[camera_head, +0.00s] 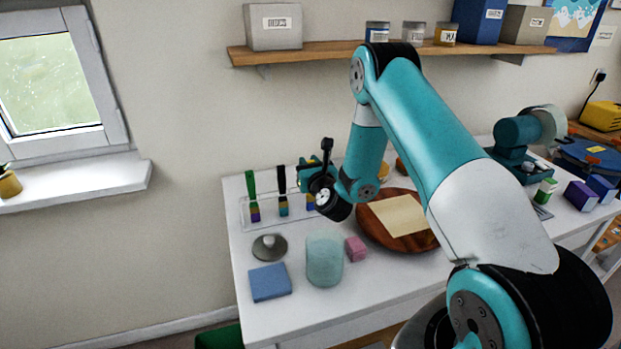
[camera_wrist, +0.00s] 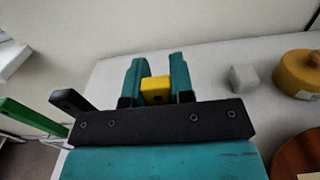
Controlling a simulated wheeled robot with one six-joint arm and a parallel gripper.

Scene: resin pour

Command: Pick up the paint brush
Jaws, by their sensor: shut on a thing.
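My gripper (camera_head: 312,171) is at the right end of a clear rack (camera_head: 247,218) on the white table. In the wrist view its two teal fingers (camera_wrist: 157,84) are closed on the sides of a yellow piece (camera_wrist: 156,90), which looks like the handle end of a paint brush. In the head view, a blue and yellow part of this brush (camera_head: 310,202) shows just below the fingers; my wrist hides the rest. I cannot tell if it still touches the rack. A green-handled brush (camera_head: 251,185) and a black-handled brush (camera_head: 282,181) stand upright in the rack to the left.
In front of the rack are a grey round object (camera_head: 269,247), a blue block (camera_head: 270,282), a clear cup (camera_head: 324,260) and a pink block (camera_head: 356,249). A round wooden board (camera_head: 416,242) with a paper sheet lies to the right. A shelf (camera_head: 330,51) hangs above.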

